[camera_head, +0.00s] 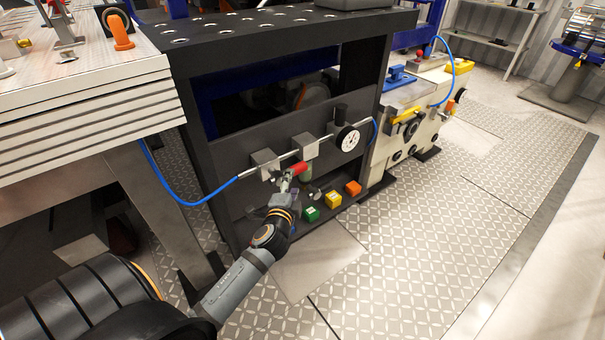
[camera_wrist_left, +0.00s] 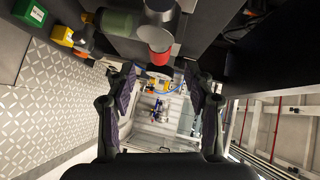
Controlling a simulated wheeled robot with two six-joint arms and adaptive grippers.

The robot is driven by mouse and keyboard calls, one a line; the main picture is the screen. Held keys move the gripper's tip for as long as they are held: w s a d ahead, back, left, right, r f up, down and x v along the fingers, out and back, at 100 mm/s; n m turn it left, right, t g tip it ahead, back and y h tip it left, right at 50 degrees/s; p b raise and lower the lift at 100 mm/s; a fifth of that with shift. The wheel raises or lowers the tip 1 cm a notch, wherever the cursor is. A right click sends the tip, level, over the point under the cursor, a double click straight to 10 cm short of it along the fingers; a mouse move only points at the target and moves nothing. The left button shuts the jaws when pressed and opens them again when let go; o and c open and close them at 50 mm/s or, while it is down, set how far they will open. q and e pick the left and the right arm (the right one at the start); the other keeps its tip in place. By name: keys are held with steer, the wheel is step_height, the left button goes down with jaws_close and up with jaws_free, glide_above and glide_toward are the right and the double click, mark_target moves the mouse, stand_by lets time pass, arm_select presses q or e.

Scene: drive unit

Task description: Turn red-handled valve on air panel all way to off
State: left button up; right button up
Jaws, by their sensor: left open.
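The red valve handle (camera_head: 299,168) is on the pipework of the dark air panel (camera_head: 236,197), just beside my left gripper (camera_head: 286,184). In the left wrist view the red handle (camera_wrist_left: 160,54) points toward the camera, at the upper middle, between and above the fingertips of the left gripper (camera_wrist_left: 158,74). The fingers are spread apart with nothing held between them. I cannot tell whether a finger touches the handle. The valve body is mostly hidden behind the gripper and handle. My right gripper is not in view.
A white gauge (camera_head: 347,138) sits right of the valve, and a blue hose (camera_head: 190,202) joins at left. Green (camera_head: 311,213), yellow (camera_head: 333,200) and orange (camera_head: 353,188) blocks lie below. A workbench (camera_head: 85,90) stands at left. The tread-plate floor at right is clear.

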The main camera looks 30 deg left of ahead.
mark_target(296, 173)
arm_select(q)
steer(key=b+x, duration=0.1)
steer(key=x, duration=0.7)
steer(key=shift+w+a+b, duration=0.1)
steer(key=shift+w+b, duration=0.1)
steer(key=shift+b, duration=0.1)
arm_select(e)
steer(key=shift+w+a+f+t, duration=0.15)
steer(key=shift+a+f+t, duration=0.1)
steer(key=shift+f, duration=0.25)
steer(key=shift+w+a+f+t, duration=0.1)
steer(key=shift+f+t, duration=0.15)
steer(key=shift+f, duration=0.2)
arm_select(q)
jaws_close()
